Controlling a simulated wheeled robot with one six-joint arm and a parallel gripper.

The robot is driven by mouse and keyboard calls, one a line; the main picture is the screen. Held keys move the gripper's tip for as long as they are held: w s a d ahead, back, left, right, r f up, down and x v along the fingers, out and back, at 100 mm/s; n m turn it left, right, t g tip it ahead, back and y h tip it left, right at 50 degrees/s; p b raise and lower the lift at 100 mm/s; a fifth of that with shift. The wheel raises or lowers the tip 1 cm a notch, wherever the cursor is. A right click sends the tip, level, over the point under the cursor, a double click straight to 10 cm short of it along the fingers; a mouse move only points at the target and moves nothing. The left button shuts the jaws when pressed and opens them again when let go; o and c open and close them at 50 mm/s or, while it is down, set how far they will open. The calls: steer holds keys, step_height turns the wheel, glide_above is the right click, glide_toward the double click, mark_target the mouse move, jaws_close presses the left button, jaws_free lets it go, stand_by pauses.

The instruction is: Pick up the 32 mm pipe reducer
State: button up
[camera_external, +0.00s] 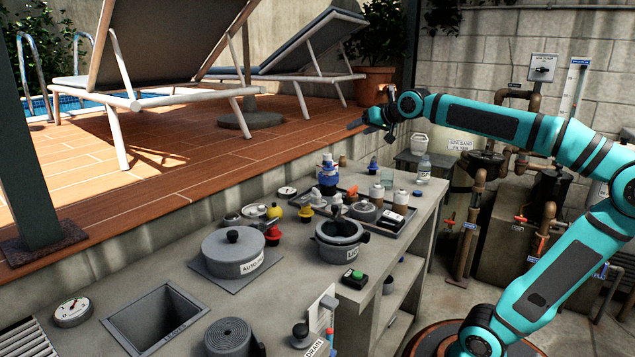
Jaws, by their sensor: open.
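My gripper (357,123) is at the end of the teal arm, high above the far part of the counter, pointing left. It is open and nothing shows between its fingers. It is well apart from the things on the counter. I cannot tell for sure which small item is the 32 mm pipe reducer. Small fittings stand near the counter's middle, among them a red one with a dark top (273,236) and a yellow and red one (306,212).
A dark tray (398,232) with bottles is at the back. A raised deck (150,175) borders the left.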

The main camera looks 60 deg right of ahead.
steer(key=w+d+m+g, duration=0.3)
steer(key=w+d+m, duration=0.1)
steer(key=w+d, duration=0.75)
steer(key=m+g+y, duration=0.2)
steer(key=m+g, duration=0.7)
steer(key=m, duration=0.1)
glide_above(342, 158)
steer(key=f, duration=1.3)
steer(key=d+f, duration=0.1)
steer(key=f, duration=0.6)
steer(key=shift+w+f, duration=0.1)
steer(key=shift+d+f, duration=0.15)
steer(key=shift+f, duration=3.75)
steer(key=c, duration=1.1)
steer(key=shift+w+r, duration=0.1)
steer(key=shift+r, duration=0.05)
